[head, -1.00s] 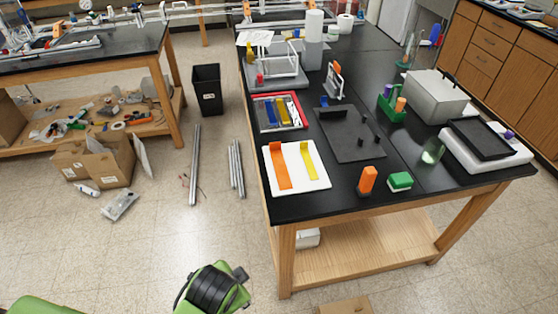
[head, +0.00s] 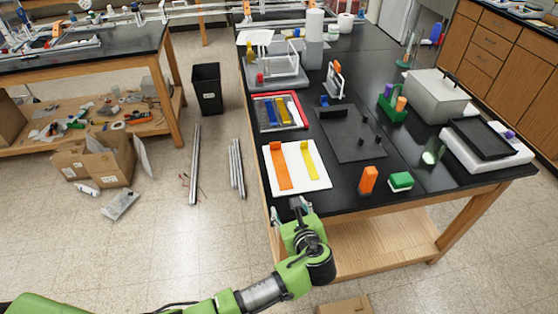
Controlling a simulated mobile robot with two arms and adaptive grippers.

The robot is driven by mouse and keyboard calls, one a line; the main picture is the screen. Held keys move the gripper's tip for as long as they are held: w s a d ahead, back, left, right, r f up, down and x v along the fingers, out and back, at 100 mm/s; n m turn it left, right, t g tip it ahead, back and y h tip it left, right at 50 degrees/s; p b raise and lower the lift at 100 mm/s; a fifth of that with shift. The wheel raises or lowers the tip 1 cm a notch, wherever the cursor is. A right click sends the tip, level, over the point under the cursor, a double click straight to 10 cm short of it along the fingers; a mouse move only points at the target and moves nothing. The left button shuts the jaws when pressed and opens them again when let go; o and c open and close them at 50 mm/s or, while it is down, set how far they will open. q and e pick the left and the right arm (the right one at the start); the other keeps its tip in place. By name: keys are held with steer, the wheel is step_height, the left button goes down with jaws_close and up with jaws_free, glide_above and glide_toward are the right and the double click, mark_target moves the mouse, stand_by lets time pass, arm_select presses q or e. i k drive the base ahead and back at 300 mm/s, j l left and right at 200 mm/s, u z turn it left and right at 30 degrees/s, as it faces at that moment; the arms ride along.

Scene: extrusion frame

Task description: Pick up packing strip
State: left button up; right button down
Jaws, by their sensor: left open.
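An orange strip (head: 281,168) and a yellow strip (head: 309,161) lie on a white board (head: 302,185) at the near left corner of the black table. Each has a raised, bent far end. I cannot tell which of them is the packing strip. My left gripper (head: 292,210) is at the table's near edge, just on the near side of the white board. It is open and apart from both strips. My right gripper is not in view.
A red-rimmed tray (head: 304,116) with blue and yellow pieces lies beyond the board. A dark plate (head: 352,145) with pegs is to its right. An orange block (head: 368,180) and a green-topped block (head: 400,181) stand near the front edge.

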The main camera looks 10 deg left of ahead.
mark_target(282, 174)
steer(key=i+j, duration=0.9)
steer(key=i, duration=0.2)
